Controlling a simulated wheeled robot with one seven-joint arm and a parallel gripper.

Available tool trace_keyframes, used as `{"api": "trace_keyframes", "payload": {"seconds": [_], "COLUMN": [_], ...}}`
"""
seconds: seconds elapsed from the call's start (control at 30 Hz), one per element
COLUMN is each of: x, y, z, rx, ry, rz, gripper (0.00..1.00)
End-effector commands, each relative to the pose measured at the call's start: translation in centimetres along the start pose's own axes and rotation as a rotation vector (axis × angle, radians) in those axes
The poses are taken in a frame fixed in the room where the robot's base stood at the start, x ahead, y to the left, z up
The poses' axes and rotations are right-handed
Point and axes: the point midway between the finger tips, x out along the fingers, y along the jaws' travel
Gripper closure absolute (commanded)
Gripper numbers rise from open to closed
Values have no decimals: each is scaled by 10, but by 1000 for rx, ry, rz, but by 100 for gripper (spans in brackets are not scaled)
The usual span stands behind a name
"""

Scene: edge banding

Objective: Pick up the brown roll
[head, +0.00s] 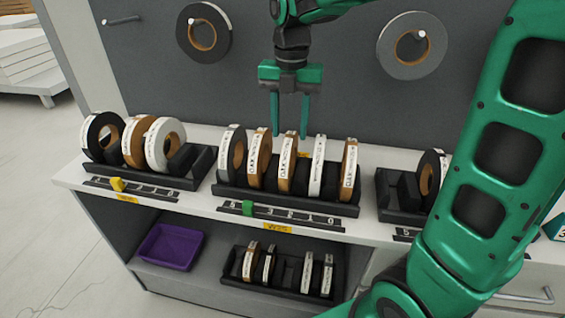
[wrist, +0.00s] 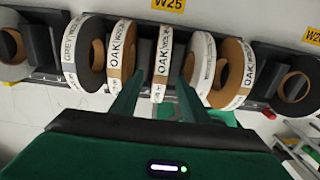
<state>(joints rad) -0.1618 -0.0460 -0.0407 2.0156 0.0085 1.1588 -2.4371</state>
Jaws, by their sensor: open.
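Several brown-sided rolls with white OAK-marked edges stand upright in the middle black rack (head: 340,208). The central brown roll (head: 287,163) also shows in the wrist view (wrist: 162,62), in line with the gap between my fingers. Another brown roll (head: 259,157) stands to its left, and one (head: 348,170) at the rack's right end. A further brown roll (head: 134,142) is in the left rack. My gripper (head: 290,134) is open and empty, pointing down, its fingertips about level with the central roll's top. I cannot tell whether they straddle it. Lower parts of the rolls are hidden.
A grey roll (head: 232,152) and a white roll (head: 316,166) share the middle rack, closely spaced. Rolls hang on the wall panel (head: 300,100) behind. A purple bin (head: 168,246) and a lower rack (head: 338,280) sit on the shelf below. My arm covers the right side.

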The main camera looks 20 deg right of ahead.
Motion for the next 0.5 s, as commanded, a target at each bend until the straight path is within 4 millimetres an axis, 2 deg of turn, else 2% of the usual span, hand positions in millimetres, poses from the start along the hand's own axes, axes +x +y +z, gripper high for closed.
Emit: {"api": "trace_keyframes", "payload": {"seconds": [0.1, 0.2, 0.5], "x": [19, 29, 35], "y": [0, 1, 1], "z": [1, 1, 2], "rx": [0, 0, 0], "ry": [3, 2, 0], "rz": [-3, -1, 0], "gripper": [59, 59, 59]}}
